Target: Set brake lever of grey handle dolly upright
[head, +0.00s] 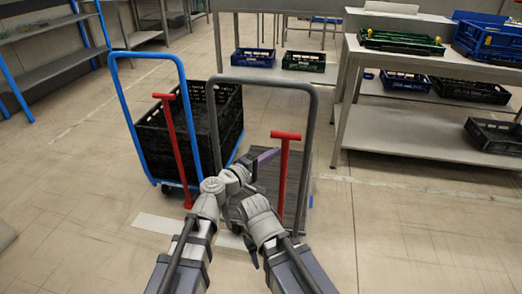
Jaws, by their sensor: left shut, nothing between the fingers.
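The grey handle dolly (315,110) stands at the centre, its low dark deck empty where it shows. Its red brake lever (284,165) has a T-shaped top and looks roughly parallel to the handle's right post. Any lean toward or away from me is hard to judge, and I cannot make out its foot clearly. My left gripper (265,159) is shut and empty, inside the handle frame in the picture, just left of the lever. I cannot tell whether it touches it.
A blue handle dolly (125,98) stands close on the left, carrying black crates (228,112), with its own red lever (176,150). A grey table (400,134) with crates stands at the back right. Floor is clear at the right and front left.

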